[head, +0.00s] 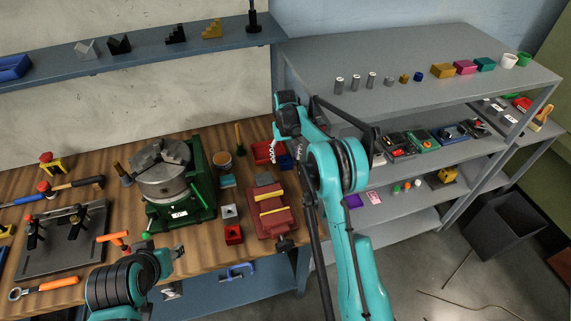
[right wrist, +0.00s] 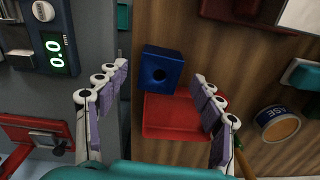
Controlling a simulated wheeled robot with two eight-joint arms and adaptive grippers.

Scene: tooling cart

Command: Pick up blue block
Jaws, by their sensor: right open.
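In the head view the blue block (head: 286,161) is partly hidden by my right arm. My right gripper (right wrist: 161,74) is open and empty, its two fingers spread to either side of the block's place in the right wrist view. I cannot tell the remaining gap to the block. In the head view the right gripper (head: 274,151) is over the red tray. My left gripper (head: 178,251) is low at the bench front; its jaws are unclear.
A green machine with a round chuck (head: 165,180) stands left of the tray. Grey shelves (head: 430,100) with parts stand at the right.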

